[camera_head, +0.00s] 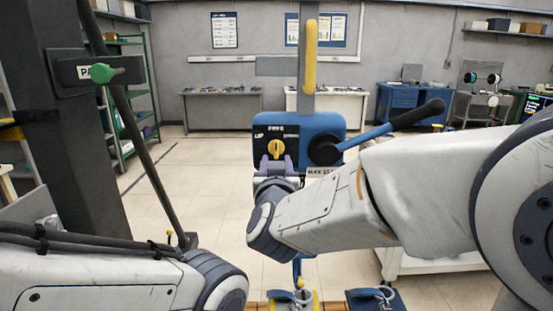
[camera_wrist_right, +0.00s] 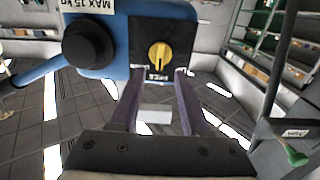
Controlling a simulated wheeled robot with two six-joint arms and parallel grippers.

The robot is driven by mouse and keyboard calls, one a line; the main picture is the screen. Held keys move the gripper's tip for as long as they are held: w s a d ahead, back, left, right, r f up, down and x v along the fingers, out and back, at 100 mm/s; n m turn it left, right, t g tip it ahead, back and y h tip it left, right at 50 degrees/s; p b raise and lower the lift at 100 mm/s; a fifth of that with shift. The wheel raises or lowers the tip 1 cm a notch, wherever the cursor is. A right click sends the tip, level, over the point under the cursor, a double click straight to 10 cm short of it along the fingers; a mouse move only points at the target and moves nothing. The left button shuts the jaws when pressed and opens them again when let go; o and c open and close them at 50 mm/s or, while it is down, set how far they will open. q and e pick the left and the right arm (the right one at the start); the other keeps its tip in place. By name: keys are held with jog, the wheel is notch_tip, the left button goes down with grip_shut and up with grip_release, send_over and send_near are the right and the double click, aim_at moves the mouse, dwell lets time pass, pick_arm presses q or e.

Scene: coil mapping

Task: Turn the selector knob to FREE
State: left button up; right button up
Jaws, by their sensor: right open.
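The yellow selector knob (camera_head: 276,147) is on the black plate on the front of the blue hoist box (camera_head: 320,126). The plate reads FREE above the knob, UP at left and a partly legible word at right. The knob's ridge looks upright, in line with FREE; I cannot tell which end is its pointer. In the right wrist view the knob (camera_wrist_right: 159,54) appears upside down, with FREE below it. My right gripper (camera_head: 276,162) is open just below and in front of the knob; its purple fingertips (camera_wrist_right: 160,74) are apart with nothing between them. My left gripper is out of the picture.
A blue lever with a black grip (camera_head: 418,113) sticks out right of the box. A yellow handle (camera_head: 310,55) is on the grey post above. A dark column with a green knob (camera_head: 102,73) stands at left. Workbenches line the back wall.

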jog(key=s, duration=0.4)
jog(key=shift+s, duration=0.1)
jog(key=s+d+f+n+g+y, duration=0.1)
jog(key=d+f+g, duration=0.3)
jog(key=f, duration=0.4)
jog(key=d+f+n+g+y, duration=0.1)
jog(key=d+f+g, duration=0.2)
jog(key=f, duration=0.6)
jog(key=s+d+f+m+g+h, duration=0.2)
jog(key=s+d+f+g, duration=0.6)
jog(key=s+d+f, duration=0.5)
jog(key=s+a+r+n+g, duration=0.1)
jog(key=s+a+r+n, duration=0.2)
jog(key=s+a, duration=0.4)
jog(key=s+a+r+n+g+y+p, duration=0.1)
jog(key=s+a+r+n+g, duration=0.1)
jog(key=s+a+r+n, duration=0.2)
jog(key=s+a+r, duration=0.2)
jog(key=s+a, duration=0.1)
jog(key=a, duration=0.1)
jog(key=shift+s+r, duration=0.3)
jog(key=shift+s, duration=0.05)
